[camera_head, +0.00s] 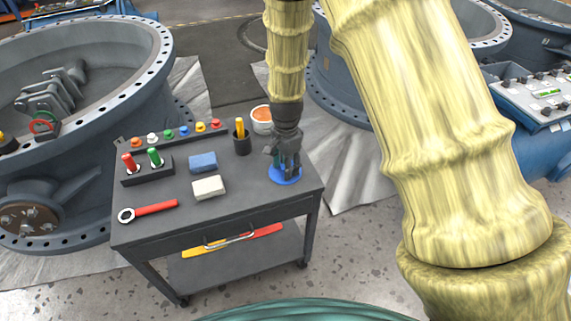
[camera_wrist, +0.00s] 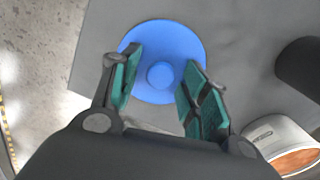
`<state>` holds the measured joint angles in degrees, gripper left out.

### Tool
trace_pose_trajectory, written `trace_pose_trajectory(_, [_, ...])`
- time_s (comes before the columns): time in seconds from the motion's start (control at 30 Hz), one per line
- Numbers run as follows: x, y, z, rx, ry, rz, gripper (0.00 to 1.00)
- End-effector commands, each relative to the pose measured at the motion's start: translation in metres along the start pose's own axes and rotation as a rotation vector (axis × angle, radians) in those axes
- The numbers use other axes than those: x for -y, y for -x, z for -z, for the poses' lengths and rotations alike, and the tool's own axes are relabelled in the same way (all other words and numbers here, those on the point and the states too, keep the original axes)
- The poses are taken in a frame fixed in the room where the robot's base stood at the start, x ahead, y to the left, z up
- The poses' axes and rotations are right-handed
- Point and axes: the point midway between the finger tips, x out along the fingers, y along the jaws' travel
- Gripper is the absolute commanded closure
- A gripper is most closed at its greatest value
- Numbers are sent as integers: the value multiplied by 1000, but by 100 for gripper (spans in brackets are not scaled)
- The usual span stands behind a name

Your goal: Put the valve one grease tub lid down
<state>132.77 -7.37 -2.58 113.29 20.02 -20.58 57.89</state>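The blue round lid (camera_head: 286,175) with a small centre knob appears to lie flat on the cart's top near its right edge. In the wrist view the lid (camera_wrist: 182,45) shows its knob between my spread fingers. My gripper (camera_head: 285,172) points down just over the lid; in the wrist view my gripper (camera_wrist: 160,88) is open, with gaps between both green finger pads and the knob. The grease tub (camera_head: 262,127), white with orange contents and uncovered, stands at the cart's back right; the tub (camera_wrist: 270,133) also shows in the wrist view.
The grey cart (camera_head: 245,205) carries a black cup (camera_head: 242,147) with a yellow item, a blue block (camera_head: 203,162), a white block (camera_head: 208,187), a red-handled wrench (camera_head: 150,209) and a rack of coloured knobs (camera_head: 175,134). Large flanged valves stand around.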

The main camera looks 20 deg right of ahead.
Motion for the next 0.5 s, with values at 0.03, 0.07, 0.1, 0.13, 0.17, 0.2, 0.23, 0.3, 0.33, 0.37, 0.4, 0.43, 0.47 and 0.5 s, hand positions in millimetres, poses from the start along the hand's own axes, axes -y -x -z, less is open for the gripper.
trace_pose_trajectory(0.03, [0,0,0,0,0,0,54])
trace_pose_trajectory(0.07, [0,0,0,0,0,0,54])
trace_pose_trajectory(0.1, [0,0,0,0,0,0,54])
trace_pose_trajectory(0.13, [0,0,0,0,0,0,54])
trace_pose_trajectory(0.17, [0,0,0,0,0,0,54])
trace_pose_trajectory(0.2, [0,0,0,0,0,0,54])
trace_pose_trajectory(0.23, [0,0,0,0,0,0,54])
trace_pose_trajectory(0.3, [0,2,0,0,0,1,54])
trace_pose_trajectory(0.33, [0,3,0,-1,0,1,54])
trace_pose_trajectory(0.37, [1,6,0,-1,0,2,54])
trace_pose_trajectory(0.4, [1,10,0,-1,0,2,54])
trace_pose_trajectory(0.43, [1,13,0,-1,0,2,54])
trace_pose_trajectory(0.47, [1,17,0,-1,0,2,54])
trace_pose_trajectory(0.5, [1,22,0,-1,0,2,54])
